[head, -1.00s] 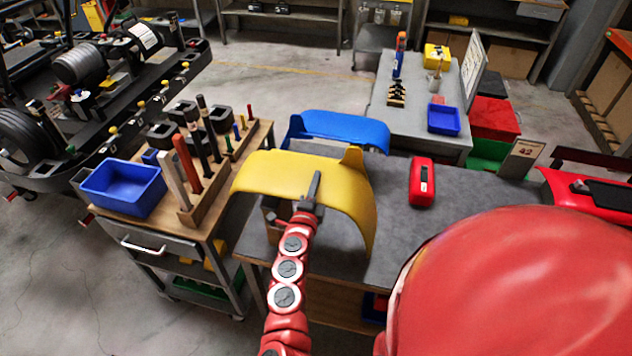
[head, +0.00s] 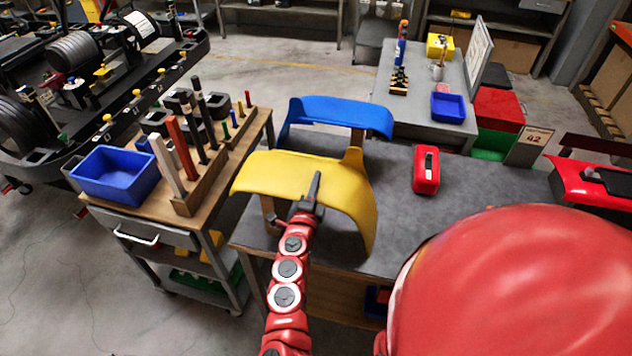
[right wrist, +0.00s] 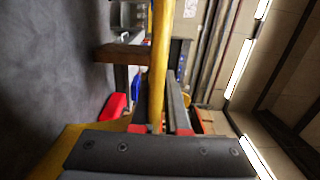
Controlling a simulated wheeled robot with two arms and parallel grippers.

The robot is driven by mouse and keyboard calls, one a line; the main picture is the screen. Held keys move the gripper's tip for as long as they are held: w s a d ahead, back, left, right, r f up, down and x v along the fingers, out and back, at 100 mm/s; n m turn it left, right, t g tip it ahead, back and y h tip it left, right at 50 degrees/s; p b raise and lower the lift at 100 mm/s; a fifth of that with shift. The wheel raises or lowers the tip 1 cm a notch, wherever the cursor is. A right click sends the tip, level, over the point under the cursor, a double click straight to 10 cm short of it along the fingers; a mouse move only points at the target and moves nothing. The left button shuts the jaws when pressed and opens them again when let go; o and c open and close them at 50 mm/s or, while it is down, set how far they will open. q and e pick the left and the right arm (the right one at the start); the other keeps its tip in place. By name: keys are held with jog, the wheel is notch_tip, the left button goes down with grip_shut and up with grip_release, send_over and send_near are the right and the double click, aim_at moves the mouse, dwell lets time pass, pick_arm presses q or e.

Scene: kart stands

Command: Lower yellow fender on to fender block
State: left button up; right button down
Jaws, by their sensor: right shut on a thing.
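The yellow fender (head: 285,168) is a curved sheet, arched side up, over the near left part of the grey bench. My right gripper (head: 314,190) is shut on its near edge. In the right wrist view the yellow fender (right wrist: 161,55) runs up between the fingers. A brown wooden block (head: 268,208), seemingly the fender block, shows partly under the fender's left side. A wooden piece also shows beside the fender in the right wrist view (right wrist: 118,52). The fender hides most of the block, so I cannot tell whether they touch. My left gripper is not in view.
A blue fender (head: 335,113) stands just behind the yellow one. A red case (head: 426,170) lies on the grey bench (head: 400,220) to the right. A wooden-topped cart with a blue bin (head: 116,172) and upright tools stands close on the left.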

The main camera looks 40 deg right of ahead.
dwell(0.3)
jog(key=c, duration=0.8)
grip_release()
jog(key=shift+c, duration=0.2)
jog(key=shift+f, duration=0.15)
jog(key=shift+v, duration=3)
jog(key=r+p+v, duration=0.1)
jog(key=p+v, duration=0.1)
jog(key=v, duration=0.5)
